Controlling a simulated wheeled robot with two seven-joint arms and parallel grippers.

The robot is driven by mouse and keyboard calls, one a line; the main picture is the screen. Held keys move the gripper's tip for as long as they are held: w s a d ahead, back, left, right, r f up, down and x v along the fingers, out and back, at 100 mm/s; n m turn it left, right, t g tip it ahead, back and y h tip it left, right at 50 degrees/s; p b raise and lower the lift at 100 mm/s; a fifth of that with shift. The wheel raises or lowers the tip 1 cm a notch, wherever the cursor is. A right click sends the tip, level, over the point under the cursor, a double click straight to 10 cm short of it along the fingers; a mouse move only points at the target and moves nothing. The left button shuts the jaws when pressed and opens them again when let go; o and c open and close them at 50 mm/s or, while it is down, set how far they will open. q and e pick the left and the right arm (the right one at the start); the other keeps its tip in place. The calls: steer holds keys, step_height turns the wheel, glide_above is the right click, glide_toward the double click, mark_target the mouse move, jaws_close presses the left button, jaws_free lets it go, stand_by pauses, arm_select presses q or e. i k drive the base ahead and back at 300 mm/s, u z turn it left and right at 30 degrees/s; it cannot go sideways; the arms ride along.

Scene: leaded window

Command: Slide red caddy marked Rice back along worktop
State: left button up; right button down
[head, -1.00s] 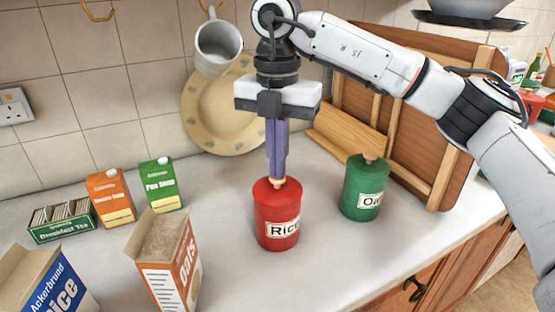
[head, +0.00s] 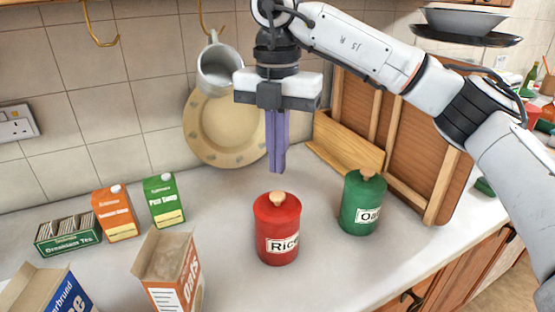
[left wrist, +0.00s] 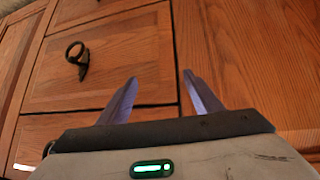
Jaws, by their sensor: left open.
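The red caddy marked Rice (head: 277,222), with a round wooden knob on its lid, stands upright on the pale worktop (head: 225,225) in the head view. My right gripper (head: 277,171) points straight down above the caddy. Its purple fingers are together and hold nothing, with a small gap showing between the tips and the knob. In the left wrist view my left gripper (left wrist: 160,77) is open and empty, facing wooden cupboard fronts (left wrist: 110,65). The left gripper does not show in the head view.
A green caddy (head: 355,213) stands close to the right of the red one. Oats (head: 168,268) and rice (head: 50,290) boxes stand at front left, with cartons (head: 115,212) and a tea box (head: 68,236) behind. Behind the red caddy, the worktop is clear towards a leaning plate (head: 222,130).

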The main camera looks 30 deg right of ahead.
mark_target(278, 245)
steer(key=k, duration=1)
